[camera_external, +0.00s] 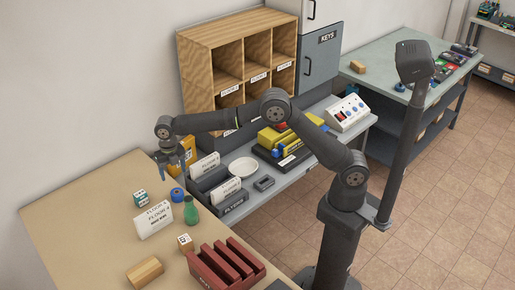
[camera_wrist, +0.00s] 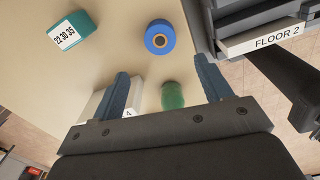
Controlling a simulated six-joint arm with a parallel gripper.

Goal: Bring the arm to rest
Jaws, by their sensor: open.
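My gripper (camera_external: 170,166) hangs at the end of my outstretched arm, over the far right part of the tan table (camera_external: 85,225). In the wrist view my gripper (camera_wrist: 164,75) has its two blue fingers wide apart, with nothing held between them. A blue roll (camera_wrist: 160,37) lies on the table beyond the fingertips. A green bottle (camera_wrist: 172,95) shows between the fingers, partly hidden by the gripper body. A teal box with numbers (camera_wrist: 73,30) lies to the left. The exact height of the fingers above the table is unclear.
A white floor sign (camera_external: 154,220), a small numbered box (camera_external: 185,243), a wooden block (camera_external: 145,271) and a dark red rack (camera_external: 225,266) stand on the table. A grey bench (camera_external: 268,197) with signs, a plate and a wooden pigeonhole shelf (camera_external: 207,65) lie behind my arm.

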